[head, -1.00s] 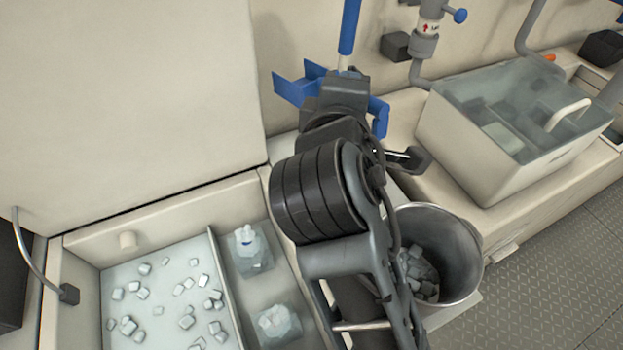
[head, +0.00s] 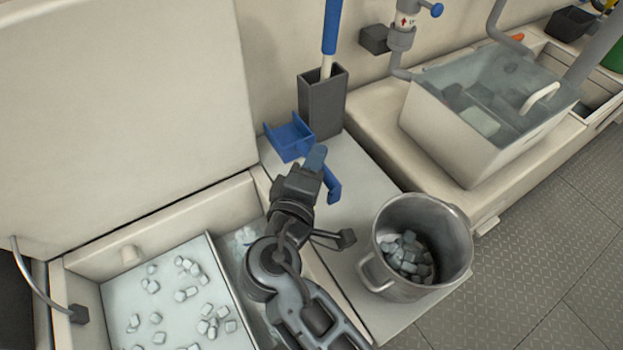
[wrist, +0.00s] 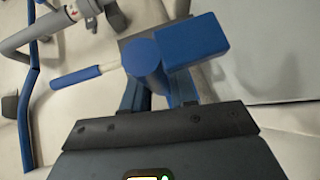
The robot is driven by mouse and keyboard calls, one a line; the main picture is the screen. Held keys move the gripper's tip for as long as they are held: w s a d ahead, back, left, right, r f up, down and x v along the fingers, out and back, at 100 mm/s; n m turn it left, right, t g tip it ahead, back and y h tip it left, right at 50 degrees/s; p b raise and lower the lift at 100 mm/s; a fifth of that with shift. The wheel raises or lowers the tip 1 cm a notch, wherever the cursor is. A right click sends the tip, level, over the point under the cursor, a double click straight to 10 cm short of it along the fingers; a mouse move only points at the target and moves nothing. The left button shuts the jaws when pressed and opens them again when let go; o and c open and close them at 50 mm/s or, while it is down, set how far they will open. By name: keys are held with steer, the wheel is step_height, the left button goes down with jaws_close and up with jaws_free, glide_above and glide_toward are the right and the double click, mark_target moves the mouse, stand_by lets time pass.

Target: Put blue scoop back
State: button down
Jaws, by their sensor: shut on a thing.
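The blue scoop (head: 288,138) is in my gripper (head: 318,170), its open, box-like bowl standing out to the left of the fingers in the head view. It is over the back of the pale ledge (head: 345,240), just in front of the wall; I cannot tell whether it touches the ledge. In the wrist view the scoop bowl (wrist: 196,47) shows as a blue block beyond the blue fingers, which are shut on the scoop. The grip point is partly hidden by my wrist in the head view.
A dark grey holder (head: 322,103) with a blue-handled tool (head: 331,25) stands close behind the scoop. A steel pot (head: 375,268) of ice cubes stands right of my arm. An ice-filled bin (head: 150,232) lies at left, a clear-lidded box (head: 430,140) at right.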

steer(key=shift+f, duration=3)
steer(key=shift+b, duration=0.35)
steer(key=c, duration=0.9)
jaws_free()
steer(key=v, duration=1.2)
steer(key=shift+r, duration=0.1)
